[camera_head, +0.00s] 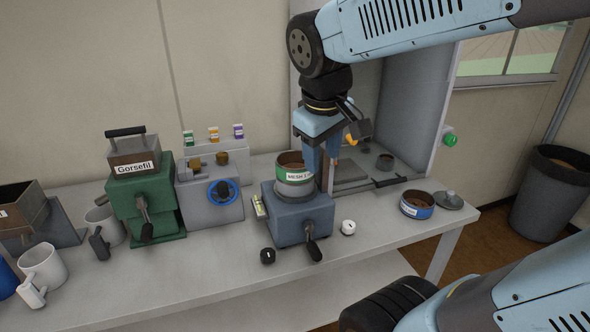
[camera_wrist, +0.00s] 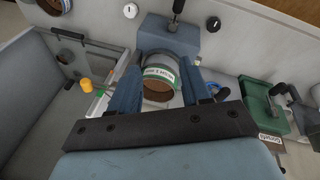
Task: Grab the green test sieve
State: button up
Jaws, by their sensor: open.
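The green test sieve (camera_head: 294,177) is a round metal sieve with a green band and a white "MESH" label. It sits upright on a blue-grey machine (camera_head: 303,217) with a front handle, and brown soil colour shows inside. My gripper (camera_head: 322,163) points down at the sieve's right side in the head view, its fingers partly overlapping the rim. In the wrist view the sieve (camera_wrist: 160,73) appears between the two open blue fingers (camera_wrist: 160,68), with a small gap on each side. Whether the fingers touch it cannot be told.
A green "Gorsefil" machine (camera_head: 143,197) and a grey unit with a blue knob (camera_head: 211,185) stand left. A blue-banded sieve (camera_head: 416,206) and a small lid (camera_head: 449,201) lie right. A grey cabinet (camera_head: 413,110) is behind my gripper.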

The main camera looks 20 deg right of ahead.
jog(key=w+a+f+n+g+h, duration=0.2)
jog(key=w+a+n+h, duration=0.25)
jog(key=w+n, duration=0.5)
jog(key=n+t+h, duration=0.1)
jog(key=n+h, duration=0.5)
send_near(294, 157)
jog(key=x, duration=0.7)
jog(key=shift+d, duration=0.25)
grip_shut()
